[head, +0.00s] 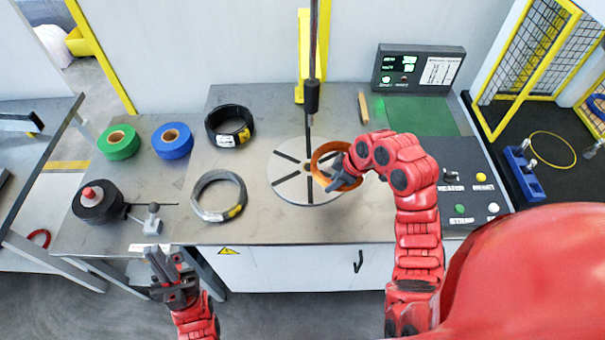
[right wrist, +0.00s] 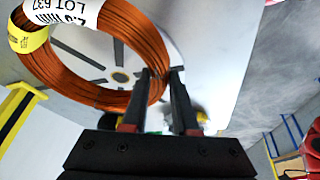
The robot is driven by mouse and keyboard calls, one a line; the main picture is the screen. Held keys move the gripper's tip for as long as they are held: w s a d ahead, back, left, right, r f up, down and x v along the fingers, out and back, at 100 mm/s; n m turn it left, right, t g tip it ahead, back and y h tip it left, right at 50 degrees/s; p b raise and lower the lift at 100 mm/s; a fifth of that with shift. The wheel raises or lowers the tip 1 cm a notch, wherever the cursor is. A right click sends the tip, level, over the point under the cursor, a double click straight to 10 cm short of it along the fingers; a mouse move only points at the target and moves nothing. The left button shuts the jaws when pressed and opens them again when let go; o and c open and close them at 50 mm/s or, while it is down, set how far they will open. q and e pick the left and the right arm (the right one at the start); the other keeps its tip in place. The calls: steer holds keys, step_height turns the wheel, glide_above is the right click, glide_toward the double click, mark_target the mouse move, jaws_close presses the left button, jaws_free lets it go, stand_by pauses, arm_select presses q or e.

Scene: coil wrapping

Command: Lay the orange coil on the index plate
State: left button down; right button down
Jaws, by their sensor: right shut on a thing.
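The orange coil (head: 317,158) is a ring of copper-coloured wire, held over the right part of the index plate (head: 289,188). My right gripper (head: 338,173) is shut on the coil's near right rim. The right wrist view shows the coil (right wrist: 146,48) between the fingers (right wrist: 160,80), with a white label and a yellow tag on it. The plate, a round grey disc with dark radial slots, shows behind the coil. I cannot tell whether the coil touches the plate. My left gripper (head: 160,268) is off the table's front edge, away from the coil; its finger gap is unclear.
A vertical rod (head: 312,95) hangs down over the plate. A black coil (head: 229,125) and a grey coil (head: 218,195) lie left of it, with green (head: 112,152) and blue (head: 182,152) tape rolls beyond. A control box (head: 418,68) stands at the back right.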

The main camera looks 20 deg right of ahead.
steer(key=w+a, duration=0.5)
steer(key=shift+f, duration=0.3)
steer(key=shift+w+a+r, duration=0.2)
steer(key=shift+w+a, duration=0.15)
steer(key=shift+a, duration=0.2)
steer(key=shift+w+a+f+p, duration=0.25)
steer(key=shift+w+a+p, duration=0.15)
steer(key=shift+w+a, duration=0.05)
step_height(320, 180, down, 2)
steer(key=shift+f+p, duration=0.25)
steer(key=shift+p, duration=0.9)
steer(key=shift+f, duration=0.5)
steer(key=c, duration=0.7)
jaws_free()
